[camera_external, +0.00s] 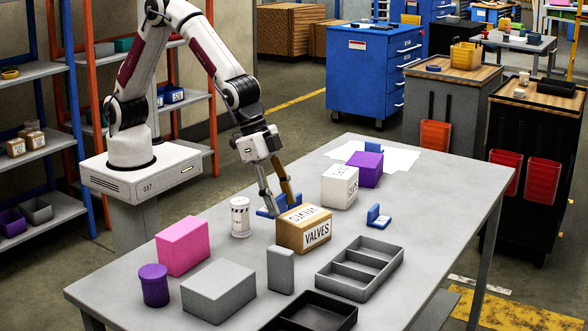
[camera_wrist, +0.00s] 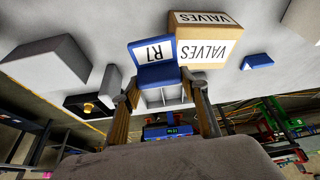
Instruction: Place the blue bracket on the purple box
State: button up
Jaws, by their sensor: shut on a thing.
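A blue bracket with a white "R7" label (camera_wrist: 158,75) sits between the fingertips of my gripper (camera_wrist: 160,88) in the wrist view. My gripper (camera_external: 279,203) is shut on it, and parts of the blue bracket (camera_external: 266,211) show around the fingers in the external view. I cannot tell whether it touches the table. The purple box (camera_external: 364,171) stands further back on the table, at the edge of a white sheet. A small blue piece (camera_external: 371,147) shows at its upper back edge; I cannot tell whether it is on or behind the box.
A cardboard VALVES box (camera_external: 303,232) stands close to my gripper. A white box (camera_external: 340,187) stands between it and the purple box. Another blue bracket (camera_external: 377,218) stands to the right. A white canister (camera_external: 240,217), pink box (camera_external: 183,246) and grey divided tray (camera_external: 361,265) are nearby.

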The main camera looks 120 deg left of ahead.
jog(key=w+a, duration=0.1)
jog(key=a, duration=0.3)
jog(key=w+a+r+n, duration=0.1)
jog(key=a, duration=0.3)
jog(key=w+a+n, duration=0.1)
jog(key=a, duration=0.3)
jog(key=shift+a+r+y, duration=0.25)
jog(key=shift+a+y, duration=0.1)
jog(key=shift+y, duration=0.05)
jog(key=a+r+n, duration=0.2)
jog(key=a, duration=1.1)
notch_tip(320, 180, up, 3)
jog(key=n+g+y, duration=0.1)
jog(key=n+y, duration=0.1)
jog(key=n, duration=0.2)
send_over(361, 161)
jog(key=s+d, duration=0.1)
jog(key=d, duration=0.1)
jog(key=shift+a+f, duration=0.15)
jog(key=shift+f, duration=2.5)
jog(key=shift+f, duration=2.5)
jog(key=shift+f, duration=0.1)
